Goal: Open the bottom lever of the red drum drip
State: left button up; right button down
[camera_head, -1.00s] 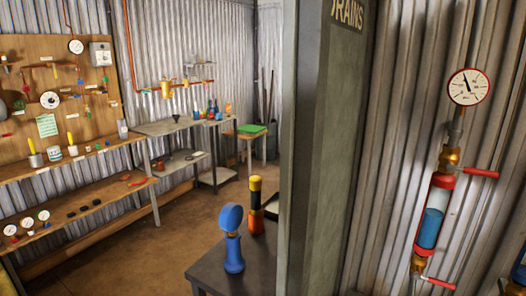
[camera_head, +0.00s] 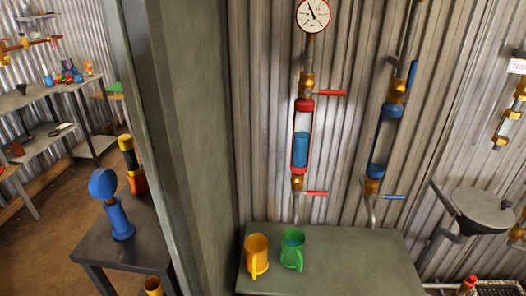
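The red drum drip (camera_head: 302,150) is fixed to the corrugated wall near the middle of the head view. It has a clear tube between red end caps, with blue liquid in its lower part. Its bottom lever (camera_head: 316,193) is red and sticks out to the right, roughly level, from a brass valve (camera_head: 297,183). Its top lever (camera_head: 330,93) is also red and points right, roughly level. A thin outlet pipe hangs below the brass valve. Neither of my grippers is in view.
A blue-capped drip (camera_head: 383,140) stands just to the right. Below, a grey-green bench (camera_head: 340,272) holds a yellow mug (camera_head: 257,256) and a green mug (camera_head: 292,248). A gauge (camera_head: 313,14) is above. A grey partition (camera_head: 185,120) is at left.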

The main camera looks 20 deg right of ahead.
aim_at(317, 193)
jog(key=i+l+z, duration=0.15)
jog(key=l, duration=0.25)
jog(key=l+z, duration=0.1)
jog(key=l, duration=0.35)
jog(key=i+l+z, duration=0.15)
jog(key=l, duration=0.25)
jog(key=i+l+z, duration=0.1)
jog(key=l, duration=0.25)
